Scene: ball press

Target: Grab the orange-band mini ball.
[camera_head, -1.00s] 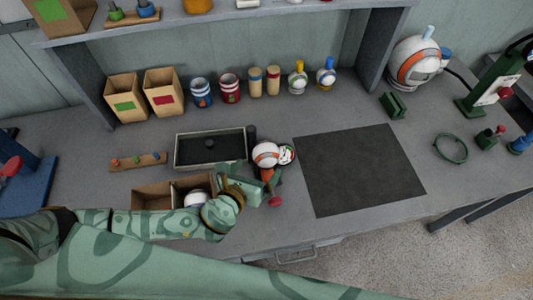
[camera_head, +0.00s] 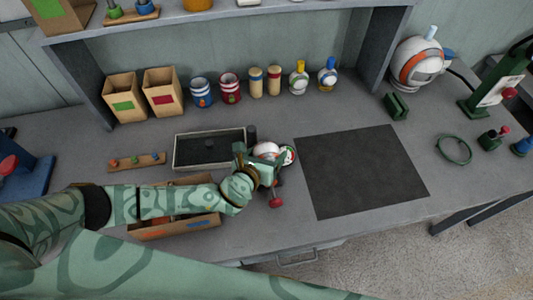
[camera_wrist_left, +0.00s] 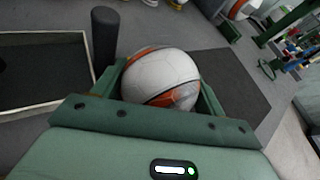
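The orange-band mini ball (camera_head: 265,150) is white with orange bands and sits on the bench right of the black-floored tray. My left gripper (camera_head: 264,172) is at the ball, partly covering it in the head view. In the left wrist view the ball (camera_wrist_left: 160,78) lies between the two green fingers (camera_wrist_left: 162,95), one on each side. The fingers are spread about the ball's width; I see no clear grip, and the finger tips are hidden by the ball. My right gripper is not in view.
A shallow tray (camera_head: 176,152) lies left of the ball, with a dark post (camera_wrist_left: 104,35) close by. A red knob (camera_head: 276,202) is in front. A cardboard box (camera_head: 190,228) is partly under my arm. The dark mat (camera_head: 360,170) is clear.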

